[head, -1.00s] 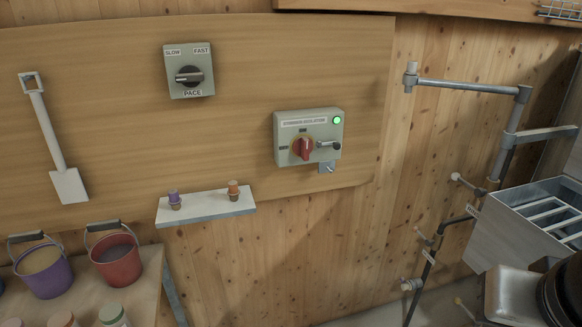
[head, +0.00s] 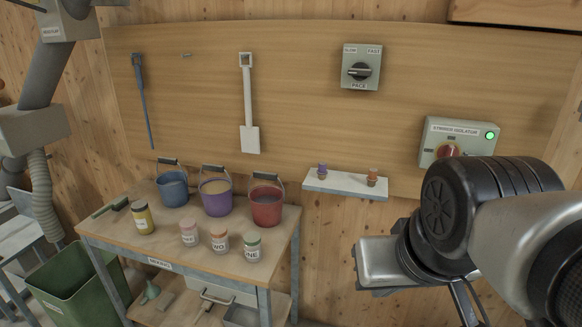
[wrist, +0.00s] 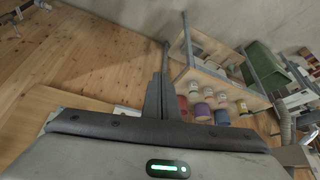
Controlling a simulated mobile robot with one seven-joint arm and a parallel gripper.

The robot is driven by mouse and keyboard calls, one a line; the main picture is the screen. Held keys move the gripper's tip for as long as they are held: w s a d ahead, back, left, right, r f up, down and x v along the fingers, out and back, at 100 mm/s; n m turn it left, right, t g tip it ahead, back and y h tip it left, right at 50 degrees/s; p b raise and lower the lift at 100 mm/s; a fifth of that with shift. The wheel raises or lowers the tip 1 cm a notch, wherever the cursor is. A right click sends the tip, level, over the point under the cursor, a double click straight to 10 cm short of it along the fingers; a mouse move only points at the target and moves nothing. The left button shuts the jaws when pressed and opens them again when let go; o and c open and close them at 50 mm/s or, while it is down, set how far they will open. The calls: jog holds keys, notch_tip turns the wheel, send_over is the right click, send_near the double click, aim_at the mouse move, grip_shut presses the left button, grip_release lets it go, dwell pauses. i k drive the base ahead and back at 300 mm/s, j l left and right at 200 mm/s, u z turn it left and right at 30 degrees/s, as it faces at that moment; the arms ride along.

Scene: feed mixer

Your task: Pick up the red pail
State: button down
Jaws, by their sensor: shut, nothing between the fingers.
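The red pail (head: 266,205) stands upright at the right end of the wooden table (head: 138,241), its thin handle raised above the rim. A purple pail (head: 216,200) and a blue pail (head: 172,188) stand in a row to its left. In the wrist view the red pail (wrist: 182,103) is partly hidden behind my gripper (wrist: 162,78), which is shut and empty. My gripper points toward the table area but is well apart from the pail. In the head view my arm fills the lower right, and the fingers cannot be made out there.
Several labelled jars, such as a green-lidded one (head: 253,245), stand in front of the pails. A small shelf (head: 345,185) with two small pegs juts from the wall right of the red pail. A green bin (head: 75,290) stands left of the table. A shovel (head: 249,105) hangs above.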

aim_at(267, 201)
jog(key=u, duration=0.4)
jog(key=i+l+u, duration=0.2)
jog(key=i+u, duration=0.3)
jog(key=i+l+u, duration=0.5)
jog(key=j, duration=0.1)
